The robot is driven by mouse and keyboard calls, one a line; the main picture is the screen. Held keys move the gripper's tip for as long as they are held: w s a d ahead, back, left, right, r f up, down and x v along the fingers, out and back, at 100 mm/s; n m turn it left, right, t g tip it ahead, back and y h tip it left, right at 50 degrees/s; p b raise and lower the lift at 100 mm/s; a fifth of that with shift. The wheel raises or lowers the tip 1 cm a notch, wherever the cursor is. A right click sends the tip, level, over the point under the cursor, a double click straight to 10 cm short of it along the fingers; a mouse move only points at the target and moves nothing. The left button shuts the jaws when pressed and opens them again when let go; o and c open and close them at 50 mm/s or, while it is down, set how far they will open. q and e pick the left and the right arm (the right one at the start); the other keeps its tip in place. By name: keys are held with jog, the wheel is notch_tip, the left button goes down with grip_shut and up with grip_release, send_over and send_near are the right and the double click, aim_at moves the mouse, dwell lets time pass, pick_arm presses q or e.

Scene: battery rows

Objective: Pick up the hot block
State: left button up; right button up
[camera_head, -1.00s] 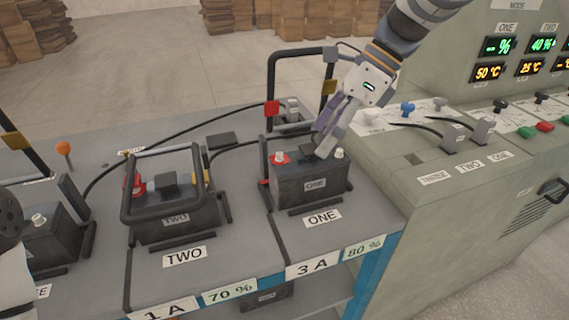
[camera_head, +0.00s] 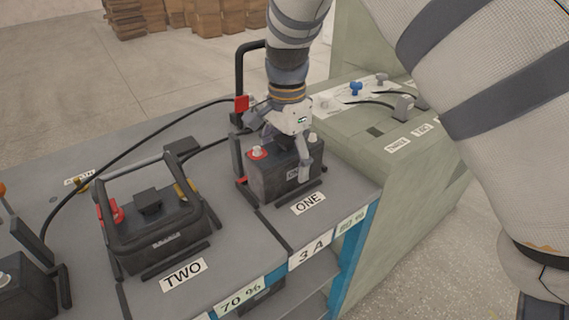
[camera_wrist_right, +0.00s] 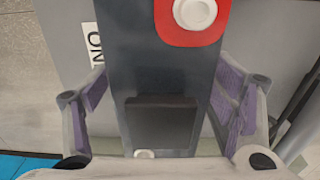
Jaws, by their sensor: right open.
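The dark battery labelled ONE (camera_head: 266,182) stands upright in its place on the bench. It has a red-ringed terminal (camera_head: 257,152) and a second pale terminal. My right gripper (camera_head: 284,150) is over its top, open, with one finger down its front face. In the right wrist view, the battery (camera_wrist_right: 165,75) runs between the spread fingers of the gripper (camera_wrist_right: 165,100), with a raised black block (camera_wrist_right: 160,122) on its top. Gaps show beside the purple pads. The gripper hides part of the battery in the head view. My left gripper is not in view.
Another battery (camera_head: 22,285) is at the left edge. A raised bar (camera_head: 240,85) and cable are behind battery ONE. The green console (camera_head: 405,165) is at right.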

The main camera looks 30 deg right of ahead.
jog(key=shift+f, duration=0.65)
jog(key=shift+a, duration=0.1)
grip_shut()
jog(key=shift+w+r, duration=0.1)
jog(key=shift+r, duration=0.05)
